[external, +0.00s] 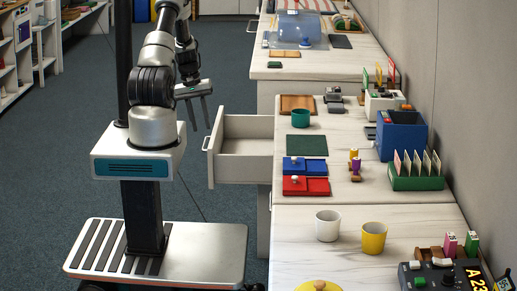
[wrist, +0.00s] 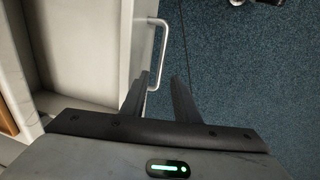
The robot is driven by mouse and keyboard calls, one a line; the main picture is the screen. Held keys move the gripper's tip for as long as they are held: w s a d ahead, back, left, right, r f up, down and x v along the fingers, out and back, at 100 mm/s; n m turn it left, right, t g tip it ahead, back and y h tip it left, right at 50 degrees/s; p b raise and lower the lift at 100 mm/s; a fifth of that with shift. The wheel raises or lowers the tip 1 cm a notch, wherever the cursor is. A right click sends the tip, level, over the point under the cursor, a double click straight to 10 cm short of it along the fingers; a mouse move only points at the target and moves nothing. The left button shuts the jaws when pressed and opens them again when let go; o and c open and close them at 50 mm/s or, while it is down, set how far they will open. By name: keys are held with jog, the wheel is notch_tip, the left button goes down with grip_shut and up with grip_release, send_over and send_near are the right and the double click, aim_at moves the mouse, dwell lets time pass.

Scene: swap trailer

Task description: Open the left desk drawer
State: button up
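The white desk drawer (external: 245,171) stands pulled well out from the long desk, and its inside looks empty. Its pale front carries a bar handle (external: 207,143). In the wrist view the drawer (wrist: 82,50) fills the left side, and the handle (wrist: 164,45) juts from its front over the floor. My gripper (external: 200,126) points down just above and by the handle. In the wrist view the two fingers of my gripper (wrist: 160,75) are apart, with the handle's near end between them, close to the left finger. Contact cannot be told.
The desktop (external: 290,215) holds a green cup (external: 300,118), a dark green mat (external: 306,145), red and blue boxes, and a white cup (external: 327,226) and yellow cup (external: 374,238). Bins line the wall side.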

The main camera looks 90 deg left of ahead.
notch_tip(320, 180, up, 12)
jog(key=s+p, duration=0.2)
jog(key=shift+s+r, duration=0.2)
jog(key=shift+r, duration=0.05)
jog(key=w+d+r+m, duration=0.4)
jog(key=w+d+r, duration=0.3)
jog(key=w+d, duration=0.3)
jog(key=w+d+r+m, duration=0.3)
jog(key=w+d+r, duration=0.5)
jog(key=w, duration=0.5)
jog(key=w+d+r+m+t, duration=0.1)
jog(key=w+d+r+m, duration=0.15)
jog(key=d, duration=0.65)
jog(key=w+d+r+m+t, duration=0.1)
jog(key=d+r+m, duration=0.2)
jog(key=d, duration=0.6)
jog(key=s+d+m, duration=0.2)
jog(key=s+d, duration=0.1)
jog(key=d, duration=0.4)
jog(key=s+d+r+m+t, duration=0.1)
jog(key=s+d+m, duration=0.2)
jog(key=d, duration=0.4)
jog(key=shift+m, duration=0.35)
jog(key=shift+r, duration=0.1)
